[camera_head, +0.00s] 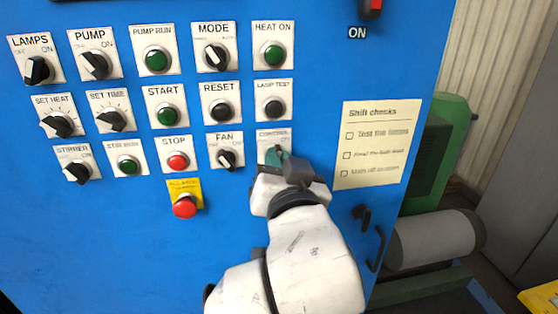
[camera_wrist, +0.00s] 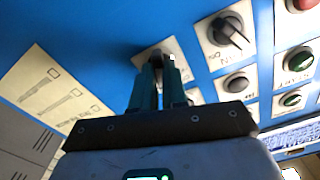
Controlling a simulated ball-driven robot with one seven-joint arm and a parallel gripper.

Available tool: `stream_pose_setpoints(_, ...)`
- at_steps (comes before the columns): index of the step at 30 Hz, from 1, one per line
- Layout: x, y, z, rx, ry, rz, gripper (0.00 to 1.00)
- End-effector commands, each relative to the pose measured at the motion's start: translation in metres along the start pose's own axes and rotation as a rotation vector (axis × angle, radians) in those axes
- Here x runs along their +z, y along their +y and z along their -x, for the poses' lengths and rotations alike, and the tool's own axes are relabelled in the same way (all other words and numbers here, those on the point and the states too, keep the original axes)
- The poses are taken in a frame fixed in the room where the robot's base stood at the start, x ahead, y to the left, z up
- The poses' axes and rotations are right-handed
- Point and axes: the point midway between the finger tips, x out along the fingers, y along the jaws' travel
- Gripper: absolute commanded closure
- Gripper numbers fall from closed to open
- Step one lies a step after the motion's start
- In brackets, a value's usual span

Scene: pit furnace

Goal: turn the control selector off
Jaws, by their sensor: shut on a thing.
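The control selector's label plate (camera_head: 273,137), marked CONTROL, is on the blue panel at the right end of the row with STOP and FAN. My gripper (camera_head: 277,156) is at this plate and covers the knob in the head view. In the wrist view my gripper (camera_wrist: 158,68) has its two teal fingers close together against the panel, shut on the selector knob. Only a bit of the plate (camera_wrist: 172,46) shows behind the fingers. The knob's pointing direction is hidden.
The FAN selector (camera_head: 227,159) is just left of my gripper, and the LAMP TEST button (camera_head: 274,107) is just above. A red stop button (camera_head: 185,207) on a yellow plate is lower left. A checklist (camera_head: 372,144) is to the right, above a black handle (camera_head: 368,235).

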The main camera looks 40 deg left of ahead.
Motion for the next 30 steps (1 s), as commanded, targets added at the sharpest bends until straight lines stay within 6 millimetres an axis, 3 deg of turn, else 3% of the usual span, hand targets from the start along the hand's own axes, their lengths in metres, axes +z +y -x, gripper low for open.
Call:
stream_pose_setpoints(18, 0.0001, -0.0008, -0.0002, 0.002, -0.002, 0.565, 1.0)
stream_pose_setpoints(30, 0.0008, -0.0017, -0.0001, 0.001, -0.001, 0.799, 1.0)
